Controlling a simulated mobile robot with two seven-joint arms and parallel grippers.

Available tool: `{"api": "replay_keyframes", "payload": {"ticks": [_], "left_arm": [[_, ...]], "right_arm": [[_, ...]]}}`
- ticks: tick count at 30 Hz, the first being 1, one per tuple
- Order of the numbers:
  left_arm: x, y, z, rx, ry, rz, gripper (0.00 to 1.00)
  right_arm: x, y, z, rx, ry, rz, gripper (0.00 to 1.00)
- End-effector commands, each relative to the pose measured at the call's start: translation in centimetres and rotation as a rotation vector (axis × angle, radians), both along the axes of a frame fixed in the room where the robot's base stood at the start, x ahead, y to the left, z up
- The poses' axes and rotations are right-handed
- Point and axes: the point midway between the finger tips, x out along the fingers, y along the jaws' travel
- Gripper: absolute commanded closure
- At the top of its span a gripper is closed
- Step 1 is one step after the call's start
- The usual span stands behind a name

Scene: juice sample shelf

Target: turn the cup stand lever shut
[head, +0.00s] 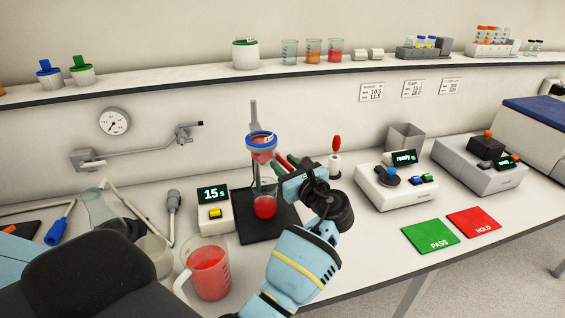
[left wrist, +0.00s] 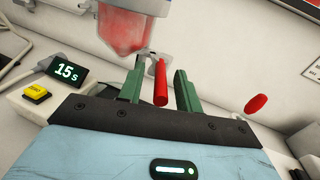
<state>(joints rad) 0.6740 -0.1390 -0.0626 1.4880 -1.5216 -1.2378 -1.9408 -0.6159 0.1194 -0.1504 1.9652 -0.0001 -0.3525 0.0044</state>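The cup stand has a metal post (head: 253,117) and a dark base (head: 283,222). A cup of red juice (head: 262,155) with a blue rim sits in its upper holder, above a clear beaker with red juice (head: 265,207). The red cup stand lever (left wrist: 160,83) sticks out below the cup in the left wrist view. My left gripper (left wrist: 158,88) is open, its green fingers on either side of the lever with visible gaps. In the head view my left gripper (head: 285,165) is at the stand's right side and hides much of the lever. My right gripper is not visible.
A timer reading 15 s (head: 214,207) stands left of the stand, with a jug of red juice (head: 209,271) in front. A red-topped handle (head: 336,144) stands close on the right. Two devices (head: 397,188) and green and red mats (head: 430,236) lie further right.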

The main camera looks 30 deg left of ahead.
Motion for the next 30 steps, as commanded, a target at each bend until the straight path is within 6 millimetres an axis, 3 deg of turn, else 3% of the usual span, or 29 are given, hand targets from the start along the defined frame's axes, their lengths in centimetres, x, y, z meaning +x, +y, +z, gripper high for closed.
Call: {"api": "replay_keyframes", "payload": {"ticks": [9, 18, 30], "left_arm": [[-0.02, -0.09, 0.07, 0.000, -0.001, 0.000, 0.66], [-0.02, -0.07, 0.06, 0.000, -0.001, 0.000, 1.00], [0.12, 0.01, 0.01, 0.001, 0.001, 0.005, 1.00]], "right_arm": [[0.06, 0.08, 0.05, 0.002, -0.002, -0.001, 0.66], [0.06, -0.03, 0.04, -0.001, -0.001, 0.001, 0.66], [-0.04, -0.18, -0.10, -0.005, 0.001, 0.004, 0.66]]}}
